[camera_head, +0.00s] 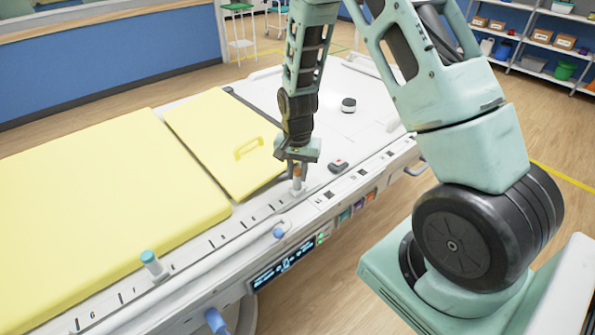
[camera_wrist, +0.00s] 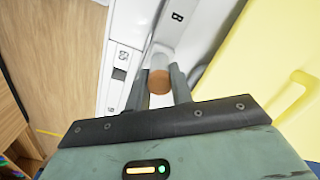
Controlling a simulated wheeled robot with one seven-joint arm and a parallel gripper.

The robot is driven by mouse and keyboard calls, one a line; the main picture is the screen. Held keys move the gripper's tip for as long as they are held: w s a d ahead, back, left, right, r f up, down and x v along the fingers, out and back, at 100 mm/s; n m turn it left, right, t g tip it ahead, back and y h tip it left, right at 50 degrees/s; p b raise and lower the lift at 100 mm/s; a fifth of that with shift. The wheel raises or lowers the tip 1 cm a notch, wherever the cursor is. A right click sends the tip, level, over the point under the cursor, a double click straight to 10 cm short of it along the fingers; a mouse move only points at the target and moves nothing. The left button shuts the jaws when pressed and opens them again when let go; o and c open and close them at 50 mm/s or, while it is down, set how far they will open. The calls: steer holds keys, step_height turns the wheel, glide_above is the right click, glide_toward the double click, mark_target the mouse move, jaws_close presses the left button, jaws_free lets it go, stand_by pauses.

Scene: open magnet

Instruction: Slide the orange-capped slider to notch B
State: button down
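The orange-capped slider (camera_head: 297,176) stands upright on the rail along the bed's near edge. Its cap also shows in the wrist view (camera_wrist: 159,82), between my fingers. My gripper (camera_head: 297,171) points down at the slider, and its two fingers appear to touch opposite sides of the cap. The slider's base and the notch are largely hidden in that view by the cap and fingers.
A teal-capped slider (camera_head: 149,260) stands on the same rail near the letters F and G. A yellow pad (camera_head: 222,140) lies beside the rail.

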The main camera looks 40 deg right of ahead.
steer(key=a, duration=0.9)
steer(key=shift+s+p, duration=0.15)
steer(key=shift+p, duration=0.15)
steer(key=c, duration=1.2)
jaws_free()
steer(key=shift+c, duration=0.2)
steer(key=shift+r, duration=0.15)
step_height(320, 180, up, 17)
steer(key=b, duration=0.2)
steer(key=shift+r, duration=0.15)
